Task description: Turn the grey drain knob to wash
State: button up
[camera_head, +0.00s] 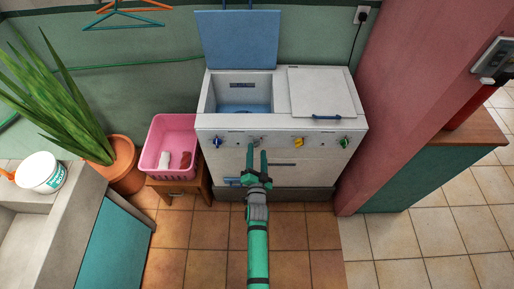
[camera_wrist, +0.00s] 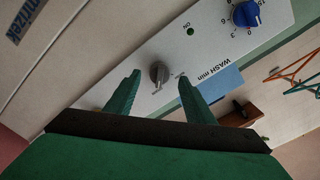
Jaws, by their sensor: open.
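The grey drain knob (camera_wrist: 159,73) sits on the white front panel of the washing machine (camera_head: 230,122). In the wrist view it lies ahead of and roughly between my open fingertips, apart from both. My gripper (camera_wrist: 156,82) is green, open and empty, and its fingers point at the panel. In the head view my gripper (camera_head: 257,160) is in front of the panel just below the grey knob (camera_head: 256,139). The knob's pointer direction and any drain or wash labels beside it are too small to read.
A blue knob (camera_wrist: 245,14) is left of the grey one in the head view; yellow (camera_head: 298,142) and green (camera_head: 345,142) knobs are right. The blue lid (camera_head: 237,40) stands open. A pink basket (camera_head: 169,142) on a wooden stool stands left. A pink wall (camera_head: 400,90) bounds the right.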

aim_at(257, 146)
jog(key=shift+w, duration=1.65)
jog(key=shift+d, duration=0.25)
jog(key=shift+s+a, duration=0.1)
jog(key=shift+a, duration=0.25)
jog(key=c, duration=1.1)
jog(key=shift+o, duration=0.2)
jog(key=shift+d, duration=0.1)
